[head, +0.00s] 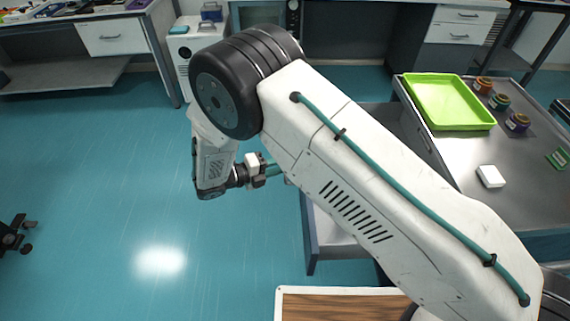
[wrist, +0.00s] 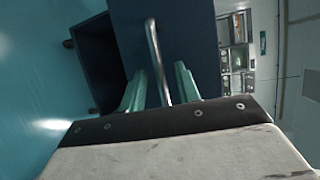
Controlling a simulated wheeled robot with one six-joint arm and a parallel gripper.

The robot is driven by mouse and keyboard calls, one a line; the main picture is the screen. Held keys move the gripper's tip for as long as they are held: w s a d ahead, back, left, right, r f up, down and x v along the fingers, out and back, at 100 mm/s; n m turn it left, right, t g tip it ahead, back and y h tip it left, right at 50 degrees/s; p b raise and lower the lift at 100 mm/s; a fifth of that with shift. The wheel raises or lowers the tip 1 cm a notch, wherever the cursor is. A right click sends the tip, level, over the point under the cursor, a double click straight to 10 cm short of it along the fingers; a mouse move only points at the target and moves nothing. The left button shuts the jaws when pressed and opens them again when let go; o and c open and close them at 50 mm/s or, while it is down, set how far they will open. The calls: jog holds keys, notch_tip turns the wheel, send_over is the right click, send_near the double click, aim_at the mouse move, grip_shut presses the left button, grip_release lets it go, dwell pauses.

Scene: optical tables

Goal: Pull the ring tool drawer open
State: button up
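The drawer's dark blue front (wrist: 192,35) fills the upper middle of the wrist view, with its metal bar handle (wrist: 153,48) running up and down the picture. My gripper (wrist: 162,82) has its two teal fingers on either side of the handle, with a gap showing on each side. In the head view my gripper (head: 276,169) is at the left of the drawer (head: 310,235), partly hidden behind my arm. The drawer appears to stand out from the bench, with a pale inside showing. My arm hides its handle and much of it there.
The bench top (head: 460,165) at right holds a green tray (head: 448,100), several small jars (head: 500,101) and a white block (head: 490,176). A wooden-topped surface (head: 340,305) is at the bottom. The teal floor (head: 110,190) at left is mostly clear.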

jog(key=v, duration=0.5)
jog(key=shift+s+a, duration=0.15)
jog(key=shift+a, duration=0.05)
